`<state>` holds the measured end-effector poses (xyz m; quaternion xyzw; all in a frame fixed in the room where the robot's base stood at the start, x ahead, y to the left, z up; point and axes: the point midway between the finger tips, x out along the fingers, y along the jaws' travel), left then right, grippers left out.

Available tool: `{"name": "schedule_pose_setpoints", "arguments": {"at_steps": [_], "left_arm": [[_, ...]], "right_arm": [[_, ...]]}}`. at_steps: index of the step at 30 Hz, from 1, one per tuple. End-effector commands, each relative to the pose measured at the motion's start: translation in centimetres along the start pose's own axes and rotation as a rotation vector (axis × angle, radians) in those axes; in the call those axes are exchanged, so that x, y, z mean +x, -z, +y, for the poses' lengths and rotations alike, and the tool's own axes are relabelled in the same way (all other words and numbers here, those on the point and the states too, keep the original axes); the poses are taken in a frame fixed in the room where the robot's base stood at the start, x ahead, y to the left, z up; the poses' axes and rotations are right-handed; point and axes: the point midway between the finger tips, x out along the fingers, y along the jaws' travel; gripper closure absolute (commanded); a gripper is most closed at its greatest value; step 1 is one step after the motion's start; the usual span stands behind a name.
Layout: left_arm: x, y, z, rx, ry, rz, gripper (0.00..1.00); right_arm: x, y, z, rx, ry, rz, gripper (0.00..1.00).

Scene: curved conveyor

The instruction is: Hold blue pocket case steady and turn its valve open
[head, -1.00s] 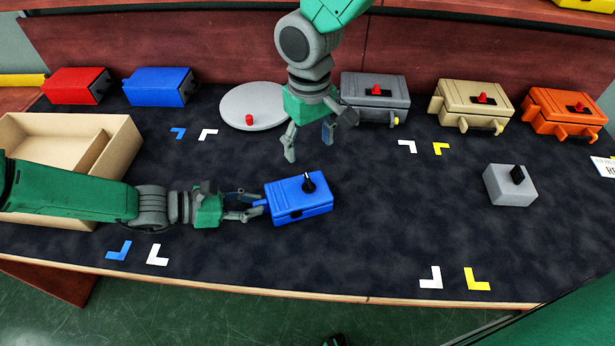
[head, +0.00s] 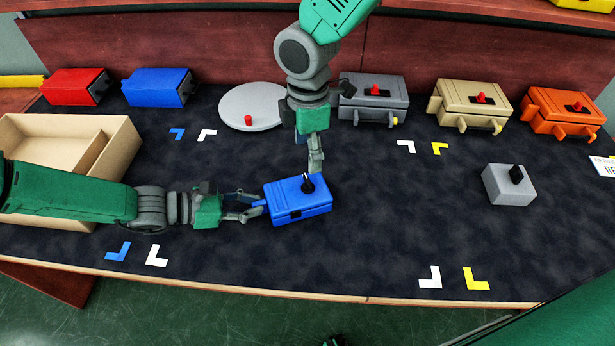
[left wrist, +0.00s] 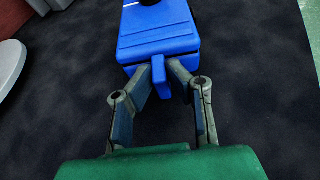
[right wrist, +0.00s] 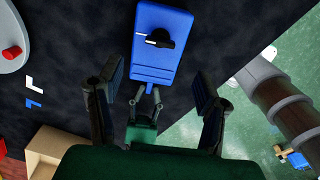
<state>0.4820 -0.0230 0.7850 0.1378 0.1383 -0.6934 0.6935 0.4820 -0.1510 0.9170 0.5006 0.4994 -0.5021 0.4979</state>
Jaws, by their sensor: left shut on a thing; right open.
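The blue pocket case (head: 300,207) lies on the dark table mat in the middle, with a black valve knob (head: 308,184) on its top. My left gripper (head: 258,207) is shut on the tab at the case's left end; the left wrist view shows both fingers (left wrist: 160,82) against this blue tab (left wrist: 159,77). My right gripper (head: 315,168) points down just above the knob. In the right wrist view its fingers (right wrist: 160,92) are wide apart and empty, with the blue case (right wrist: 155,50) and the black knob (right wrist: 160,38) beyond them.
A grey block with a black knob (head: 510,186) stands at the right. Grey (head: 374,100), tan (head: 470,105) and orange (head: 562,112) cases line the back, with a round grey plate (head: 252,108). A wooden tray (head: 122,150) stands at left.

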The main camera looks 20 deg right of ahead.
Motion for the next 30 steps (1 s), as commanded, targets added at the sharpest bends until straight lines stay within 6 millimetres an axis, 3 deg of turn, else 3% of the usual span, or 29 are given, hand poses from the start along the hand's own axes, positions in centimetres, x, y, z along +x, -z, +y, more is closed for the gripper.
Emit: {"name": "schedule_pose_setpoints", "arguments": {"at_steps": [6,12,18,26,29,30], "left_arm": [[0.0,0.0,0.0,0.0,0.0,0.0,1.0],[0.0,0.0,0.0,0.0,0.0,0.0,1.0],[0.0,0.0,0.0,0.0,0.0,0.0,1.0],[0.0,0.0,0.0,0.0,0.0,0.0,1.0],[0.0,0.0,0.0,0.0,0.0,0.0,1.0],[0.0,0.0,0.0,0.0,0.0,0.0,1.0]], "right_arm": [[4.7,0.0,-0.1,0.001,0.003,-0.002,0.4],[7.8,0.0,0.0,0.002,0.001,-0.001,0.4],[9.1,0.0,0.0,0.003,0.0,0.0,0.4],[9.2,0.0,0.0,0.004,-0.001,0.0,0.4],[9.2,0.0,0.0,0.004,-0.001,0.0,0.68],[9.2,0.0,0.0,0.004,-0.001,0.0,0.82]]}}
